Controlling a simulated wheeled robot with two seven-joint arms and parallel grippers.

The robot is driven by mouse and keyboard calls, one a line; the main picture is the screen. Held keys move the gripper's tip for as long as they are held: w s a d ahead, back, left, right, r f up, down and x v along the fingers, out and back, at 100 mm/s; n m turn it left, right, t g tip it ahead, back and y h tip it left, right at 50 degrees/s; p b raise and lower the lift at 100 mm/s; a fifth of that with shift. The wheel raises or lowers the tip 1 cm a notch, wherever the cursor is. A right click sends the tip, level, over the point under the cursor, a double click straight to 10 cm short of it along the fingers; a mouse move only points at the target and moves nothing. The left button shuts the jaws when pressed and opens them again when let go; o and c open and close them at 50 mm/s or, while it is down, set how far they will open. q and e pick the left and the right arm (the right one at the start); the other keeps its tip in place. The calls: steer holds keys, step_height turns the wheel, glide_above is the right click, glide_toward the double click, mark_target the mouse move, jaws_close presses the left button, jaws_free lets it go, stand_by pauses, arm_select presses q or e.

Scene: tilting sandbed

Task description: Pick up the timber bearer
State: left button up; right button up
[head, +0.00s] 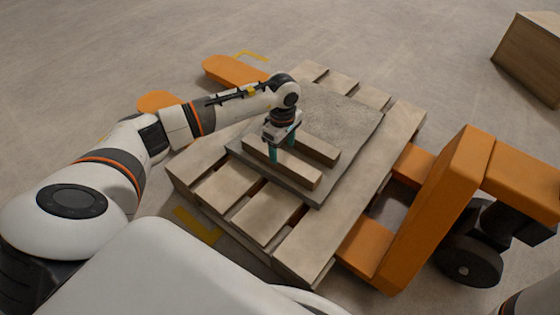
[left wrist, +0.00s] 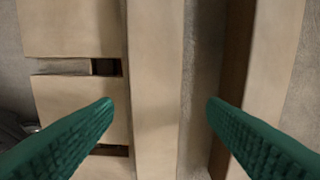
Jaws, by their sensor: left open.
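Two pale timber bearers lie side by side on a grey slab (head: 350,112) on a wooden pallet. My left gripper (head: 282,150) is open at the nearer bearer (head: 302,173), one teal finger on its near side and the other toward the gap between the bearers. In the left wrist view, the nearer bearer (left wrist: 155,90) runs up between the open fingers (left wrist: 160,108), with room on both sides. The farther bearer (head: 318,149) also shows right of the fingers in the left wrist view (left wrist: 272,75). I cannot tell exactly how deep the fingertips reach. My right gripper is not in view.
The pallet (head: 262,218) rests on an orange pallet truck (head: 440,210), whose fork tips (head: 232,71) stick out at the far left. A wooden crate (head: 530,55) stands at the far right. The floor beyond the pallet is clear.

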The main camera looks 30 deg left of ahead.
mark_target(280, 155)
arm_select(q)
steer(key=f+b, duration=0.4)
steer(key=f, duration=0.1)
steer(key=shift+s+a+f, duration=0.1)
steer(key=shift+s+a, duration=0.1)
steer(key=shift+a, duration=0.05)
steer(key=shift+c, duration=0.4)
